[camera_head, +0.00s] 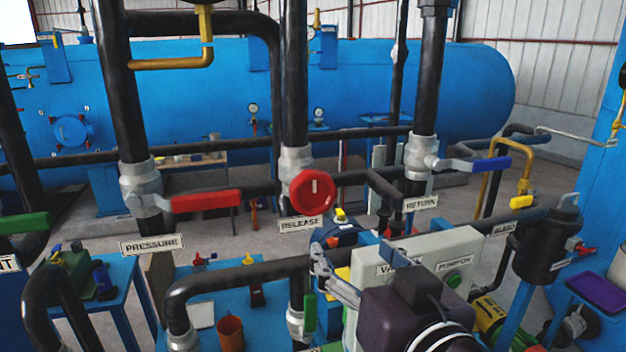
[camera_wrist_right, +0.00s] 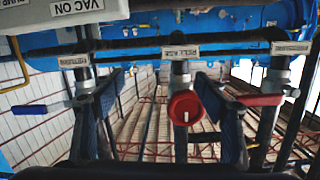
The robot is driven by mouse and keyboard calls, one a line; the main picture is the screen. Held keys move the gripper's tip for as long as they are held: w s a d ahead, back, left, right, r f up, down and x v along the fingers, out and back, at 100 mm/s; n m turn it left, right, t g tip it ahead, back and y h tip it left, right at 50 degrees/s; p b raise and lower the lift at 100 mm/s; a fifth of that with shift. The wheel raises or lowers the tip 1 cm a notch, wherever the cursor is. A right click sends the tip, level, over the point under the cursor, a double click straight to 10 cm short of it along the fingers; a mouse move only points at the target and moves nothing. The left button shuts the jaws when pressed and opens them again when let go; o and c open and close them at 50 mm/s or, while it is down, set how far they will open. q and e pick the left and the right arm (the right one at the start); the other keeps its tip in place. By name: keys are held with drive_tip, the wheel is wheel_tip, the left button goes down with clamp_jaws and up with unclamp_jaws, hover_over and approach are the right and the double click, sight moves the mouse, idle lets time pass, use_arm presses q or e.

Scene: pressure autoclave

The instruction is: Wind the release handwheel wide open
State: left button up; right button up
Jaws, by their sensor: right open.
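The red release handwheel (camera_head: 312,191) is on the middle vertical pipe, above a RELEASE label (camera_head: 300,224). A short white mark on its face stands nearly upright. My right gripper (camera_head: 356,252) is in front of and below the wheel, apart from it, near the grey control box. In the right wrist view, which is upside down, the wheel (camera_wrist_right: 185,108) shows between the spread fingers of my right gripper (camera_wrist_right: 160,80), nearer the right finger. The gripper is open and empty. My left gripper is not in view.
A red lever (camera_head: 205,201) on the PRESSURE pipe is left of the wheel. A blue lever (camera_head: 480,164) on the RETURN pipe is to the right. The grey control box (camera_head: 460,245) stands close to my right gripper. A black horizontal pipe (camera_head: 235,279) runs below the wheel.

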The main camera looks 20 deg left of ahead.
drive_tip(key=n+t+y, duration=0.1)
drive_tip(key=n, duration=0.1)
approach(315, 191)
drive_tip(key=w+a+f, duration=0.1)
drive_tip(key=w+a, duration=0.1)
drive_tip(key=w, duration=0.1)
drive_tip(key=shift+w+a+r+p, duration=0.15)
drive_tip(key=shift+w+r+p, duration=0.15)
drive_tip(key=shift+w, duration=0.15)
drive_tip(key=p+x, duration=0.3)
drive_tip(key=x, duration=0.3)
drive_tip(key=shift+a+r, duration=0.1)
drive_tip(key=shift+w+a, duration=0.25)
drive_tip(key=shift+w, duration=0.1)
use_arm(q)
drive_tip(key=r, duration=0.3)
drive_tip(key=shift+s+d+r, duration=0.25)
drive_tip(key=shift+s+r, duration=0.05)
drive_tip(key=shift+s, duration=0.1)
